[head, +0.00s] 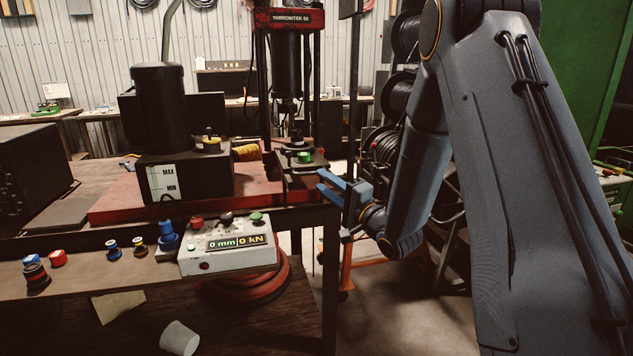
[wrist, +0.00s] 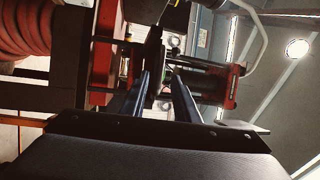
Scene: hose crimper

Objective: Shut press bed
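The press has a red top beam (head: 289,19) and a dark cylinder hanging above its bed. The press bed (head: 303,165) is a dark plate at the right end of the red base, with a small green-topped piece on it. My gripper (head: 321,181) is at the right front of the bed, its blue fingers pointing left at it. In the wrist view the fingers of my gripper (wrist: 161,76) stand apart with nothing clearly held between them. A dark plate edge (wrist: 154,38), apparently the bed's, lies just beyond the fingertips. I cannot tell if they touch.
A black pump unit (head: 160,105) stands left of the press. Coiled red hose (head: 262,283) is below. Cable reels (head: 398,95) stand behind my arm. Floor right of the bench looks partly open.

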